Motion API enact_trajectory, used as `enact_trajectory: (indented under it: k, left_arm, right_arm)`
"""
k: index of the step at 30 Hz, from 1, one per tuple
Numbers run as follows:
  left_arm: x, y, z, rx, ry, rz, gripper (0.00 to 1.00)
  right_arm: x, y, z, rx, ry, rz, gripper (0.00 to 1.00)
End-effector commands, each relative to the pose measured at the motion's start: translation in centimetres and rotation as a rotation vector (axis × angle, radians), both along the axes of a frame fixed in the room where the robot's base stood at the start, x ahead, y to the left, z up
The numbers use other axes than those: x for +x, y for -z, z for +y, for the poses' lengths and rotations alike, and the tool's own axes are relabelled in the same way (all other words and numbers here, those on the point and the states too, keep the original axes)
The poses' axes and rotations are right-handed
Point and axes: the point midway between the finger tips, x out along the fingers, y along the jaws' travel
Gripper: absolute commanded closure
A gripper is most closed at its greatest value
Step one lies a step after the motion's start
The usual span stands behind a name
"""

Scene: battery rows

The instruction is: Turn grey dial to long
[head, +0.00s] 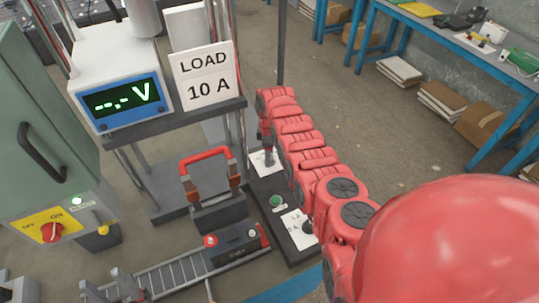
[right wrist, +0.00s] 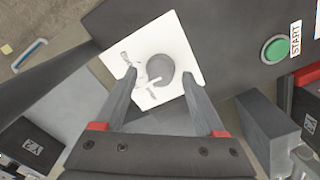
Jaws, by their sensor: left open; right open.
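The grey dial (right wrist: 160,69) is a round knob on a white plate with small dark printing too blurred to read. In the right wrist view my right gripper (right wrist: 158,74) is open, with one fingertip on either side of the dial. Whether the fingers touch it I cannot tell. A small pale mark shows at the dial's lower left edge. In the head view my right gripper (head: 267,152) points down over the white plate (head: 258,162), and its arm hides most of the dial there. My left gripper is in neither view.
A green START button (right wrist: 275,49) sits on the same dark panel, with another white plate and dark knob (head: 308,227) nearer me. A red-handled device (head: 205,180), a LOAD 10 A sign (head: 205,78) and a meter (head: 122,95) stand to the left.

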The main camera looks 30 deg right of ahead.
Motion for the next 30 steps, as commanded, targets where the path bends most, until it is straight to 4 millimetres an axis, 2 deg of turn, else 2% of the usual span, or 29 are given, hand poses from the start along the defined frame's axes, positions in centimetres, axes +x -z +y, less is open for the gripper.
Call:
enact_trajectory:
  k: [14,25,26,30]
  left_arm:
    - [0.0,0.07,0.0,0.0,0.0,0.0,0.5]
    - [0.0,0.06,-0.01,0.0,0.0,0.0,0.5]
    - [0.0,0.06,0.0,0.0,0.0,0.0,0.5]
    - [0.0,0.07,0.0,0.0,0.0,0.0,0.5]
  right_arm:
    - [-0.02,0.7,0.05,0.001,0.0,-0.001,0.3]
    - [-0.04,0.71,0.04,0.001,0.0,-0.001,0.97]
    - [-0.04,0.71,0.04,0.0,0.0,0.0,1.0]
    - [-0.05,0.71,0.04,0.001,0.001,0.001,1.0]
